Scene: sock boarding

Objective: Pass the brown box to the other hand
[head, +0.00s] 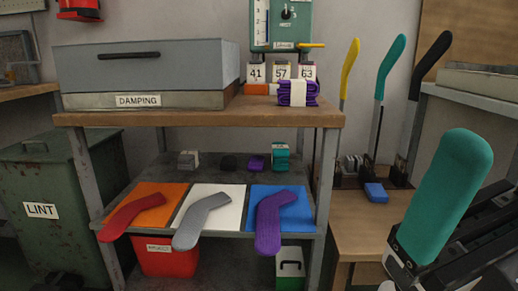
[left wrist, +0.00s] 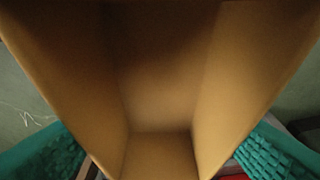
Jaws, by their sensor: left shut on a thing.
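The brown box (left wrist: 165,75) fills most of the left wrist view, very close to the camera. My left gripper (left wrist: 160,155) is shut on it, with a teal ribbed pad on each side of the box at the bottom corners. The box's far end and what lies beyond it are hidden. Neither the box nor my left gripper shows in the head view. My right gripper (head: 448,190) is at the right of the head view, with one large teal finger pointing up and no box by it. I cannot tell its opening.
A shelf unit (head: 190,118) carries a grey box labelled DAMPING (head: 145,72) on top. Red, grey and purple socks (head: 270,222) lie on coloured mats on its lower shelf. A green LINT bin (head: 40,190) stands left. A wooden bench (head: 362,225) with upright paddles stands right.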

